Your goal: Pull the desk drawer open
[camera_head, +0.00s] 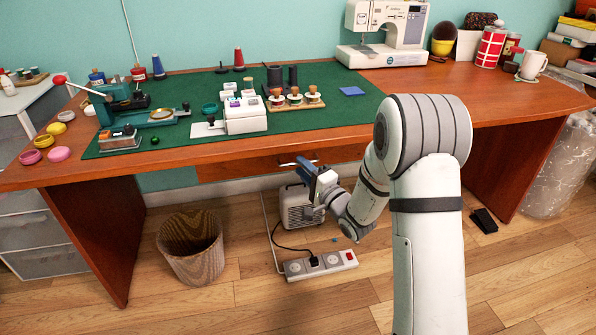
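The desk (350,135) is reddish-brown wood with a green mat on top. Its drawer front (230,169) is a wide wooden panel under the front edge of the top, and it looks flush with the desk. My gripper (297,163) is in front of the drawer front, near its middle, with its fingers toward it.
A woven bin (191,248) stands on the floor at the left, below the desk. A power strip (320,264) and a pale box-shaped device (299,207) are under the gripper. A white sewing machine (385,35) stands at the back of the desk. Floor at the front is mostly clear.

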